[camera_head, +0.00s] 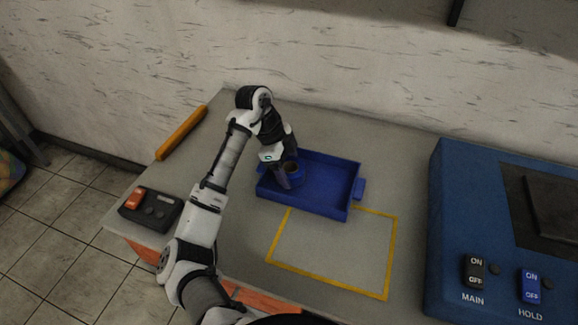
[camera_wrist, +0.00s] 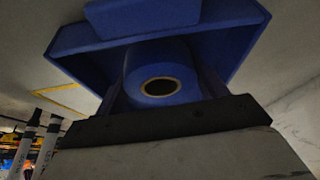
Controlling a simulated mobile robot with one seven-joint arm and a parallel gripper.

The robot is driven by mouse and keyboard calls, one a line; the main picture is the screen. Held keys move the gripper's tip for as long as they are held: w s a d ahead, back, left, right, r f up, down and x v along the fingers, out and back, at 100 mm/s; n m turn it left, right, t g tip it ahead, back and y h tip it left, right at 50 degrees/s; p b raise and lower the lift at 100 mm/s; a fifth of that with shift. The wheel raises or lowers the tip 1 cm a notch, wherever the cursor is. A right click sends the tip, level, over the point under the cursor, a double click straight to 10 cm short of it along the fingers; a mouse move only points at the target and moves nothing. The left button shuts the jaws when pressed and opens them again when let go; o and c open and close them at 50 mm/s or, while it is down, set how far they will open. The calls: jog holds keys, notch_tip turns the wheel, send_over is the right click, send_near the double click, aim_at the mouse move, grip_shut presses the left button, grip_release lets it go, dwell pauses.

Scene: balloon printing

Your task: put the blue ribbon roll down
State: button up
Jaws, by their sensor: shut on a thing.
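The blue ribbon roll (camera_head: 292,170) is at the left end of the blue tray (camera_head: 330,204), with its dark hole facing up. It also shows in the wrist view (camera_wrist: 157,82), with a tan core ring around the hole. My gripper (camera_head: 284,176) is shut on the roll from the left. In the wrist view the dark gripper body (camera_wrist: 165,120) covers the near part of the roll, and the fingertips are hard to make out. The tray's walls (camera_wrist: 210,30) surround the roll beyond the gripper. I cannot tell whether the roll touches the tray floor.
A yellow outlined rectangle (camera_head: 388,262) lies in front of the tray. A blue machine (camera_head: 445,230) with ON/OFF switches stands at right. A black control box (camera_head: 150,208) and an orange bar (camera_head: 182,132) are at left. The tray's right part is empty.

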jog(key=shift+f, duration=0.2)
jog(key=o, duration=1)
jog(key=shift+r, duration=0.1)
jog(key=b+v, duration=0.1)
jog(key=v, duration=1.1)
jog(key=shift+r, duration=0.15)
